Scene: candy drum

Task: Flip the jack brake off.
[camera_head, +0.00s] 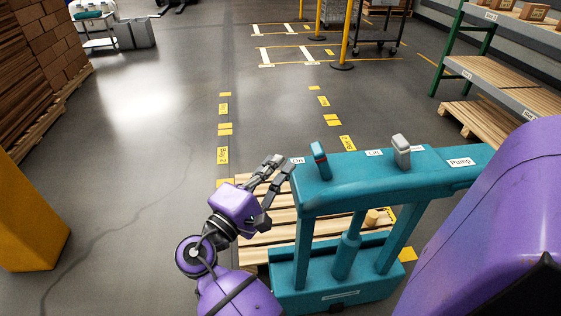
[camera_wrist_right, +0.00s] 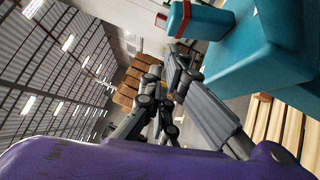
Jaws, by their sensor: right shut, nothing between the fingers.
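The teal jack (camera_head: 430,165) stands at the lower right, with labels reading "On", "Lift" and "Pump" along its top bar. A small teal lever with a red band (camera_head: 319,160) rises from the bar's left end, beside the "On" label; I take it for the brake. In the right wrist view this lever (camera_wrist_right: 182,20) shows at the top, beside the teal bar (camera_wrist_right: 245,55). My right gripper (camera_head: 283,165) is shut and empty, just left of the bar's left end, apart from the lever. Its fingers (camera_wrist_right: 178,75) show in the wrist view. My left gripper is not in view.
A grey lever (camera_head: 401,152) stands farther right on the bar. A wooden pallet (camera_head: 255,255) lies around the jack's base. A yellow block (camera_head: 30,220) is at the left, and shelving (camera_head: 500,75) at the right. The floor left of the gripper is clear.

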